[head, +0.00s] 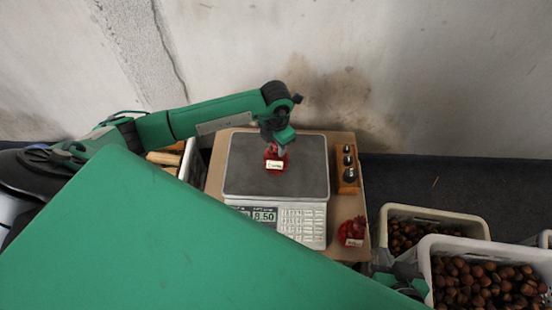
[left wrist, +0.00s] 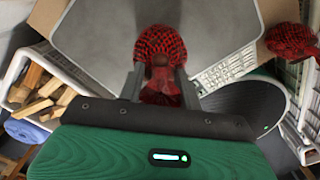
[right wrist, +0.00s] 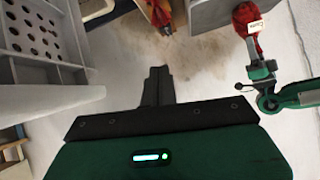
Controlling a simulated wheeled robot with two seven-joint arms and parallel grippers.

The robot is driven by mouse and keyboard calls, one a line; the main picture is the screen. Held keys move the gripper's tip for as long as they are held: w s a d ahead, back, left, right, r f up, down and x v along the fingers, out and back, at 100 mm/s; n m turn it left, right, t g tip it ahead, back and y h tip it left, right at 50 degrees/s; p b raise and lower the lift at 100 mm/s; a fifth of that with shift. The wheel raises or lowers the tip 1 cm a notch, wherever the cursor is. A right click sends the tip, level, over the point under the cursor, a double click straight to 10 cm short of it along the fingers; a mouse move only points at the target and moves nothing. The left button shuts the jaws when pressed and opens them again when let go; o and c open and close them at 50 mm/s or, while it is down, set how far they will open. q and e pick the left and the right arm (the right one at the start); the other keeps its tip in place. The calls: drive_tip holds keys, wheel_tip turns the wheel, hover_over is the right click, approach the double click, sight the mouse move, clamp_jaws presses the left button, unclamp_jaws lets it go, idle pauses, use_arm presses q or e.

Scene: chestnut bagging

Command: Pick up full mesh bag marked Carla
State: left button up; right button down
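A full red mesh bag with a pale name tag (head: 275,164) sits on the plate of the scale (head: 300,185); the tag's writing is too small to read. My left gripper (head: 277,147) is right over it, pointing down. In the left wrist view the same bag (left wrist: 162,42) has its gathered neck between the fingers (left wrist: 159,72), which stand apart on either side of it. A second tagged red mesh bag (head: 352,230) lies on the table right of the scale and also shows in the left wrist view (left wrist: 290,40). My right gripper (right wrist: 157,85) is shut and empty.
A wooden block of metal weights (head: 347,170) stands right of the scale. Crates of chestnuts (head: 484,248) stand at the lower right. A white crate of wood pieces (head: 188,160) is left of the scale. A wall is behind.

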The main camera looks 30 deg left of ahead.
use_arm(q)
drive_tip(key=shift+s, duration=0.1)
clamp_jaws()
